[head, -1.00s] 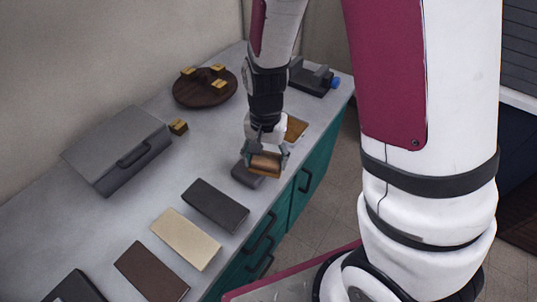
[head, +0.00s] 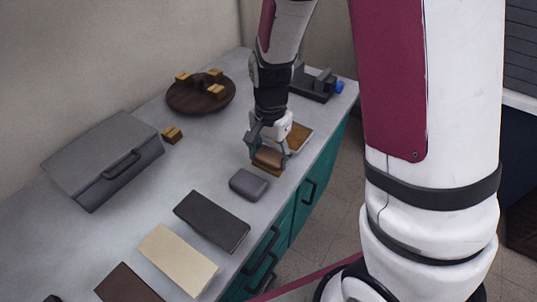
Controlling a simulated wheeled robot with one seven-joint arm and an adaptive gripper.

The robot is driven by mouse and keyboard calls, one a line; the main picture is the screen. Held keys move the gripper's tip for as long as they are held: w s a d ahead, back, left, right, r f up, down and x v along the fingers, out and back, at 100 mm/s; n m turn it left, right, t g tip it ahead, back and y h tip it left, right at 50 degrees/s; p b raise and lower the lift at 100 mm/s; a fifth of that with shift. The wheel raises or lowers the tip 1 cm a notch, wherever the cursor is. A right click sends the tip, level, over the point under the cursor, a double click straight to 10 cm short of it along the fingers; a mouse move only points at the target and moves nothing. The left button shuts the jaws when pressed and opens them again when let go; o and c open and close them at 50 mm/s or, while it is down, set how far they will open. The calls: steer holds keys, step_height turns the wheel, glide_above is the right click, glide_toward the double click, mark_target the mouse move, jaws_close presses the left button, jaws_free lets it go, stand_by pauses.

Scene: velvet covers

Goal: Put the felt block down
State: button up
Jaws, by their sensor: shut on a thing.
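My gripper (head: 268,152) is in the head view, pointing down over the counter near its front edge. It is shut on the felt block (head: 268,160), which has a brown top and a tan-orange lower side. The block is at or just above the counter top; I cannot tell whether it touches. A dark grey rounded block (head: 249,185) lies just in front of it, apart from it. A tray with an orange-brown surface (head: 300,136) lies right behind the gripper, partly hidden by it.
Dark (head: 211,220), cream (head: 178,261) and brown (head: 128,284) slabs lie along the near counter. A grey case (head: 103,160) stands at left. A small gold block (head: 172,135) and a round dark board (head: 190,101) with several gold blocks lie behind. A dark vise-like device (head: 314,84) stands at the far end.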

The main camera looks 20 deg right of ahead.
mark_target(269, 146)
steer(key=w, duration=0.1)
steer(key=w+d, duration=0.1)
steer(key=w, duration=0.1)
steer(key=shift+w+f, duration=0.3)
steer(key=shift+f, duration=1.65)
steer(key=o, duration=1)
steer(key=shift+f+b, duration=0.15)
steer(key=shift+b, duration=0.15)
step_height(269, 146, up, 13)
steer(key=p, duration=0.1)
steer(key=shift+f, duration=0.2)
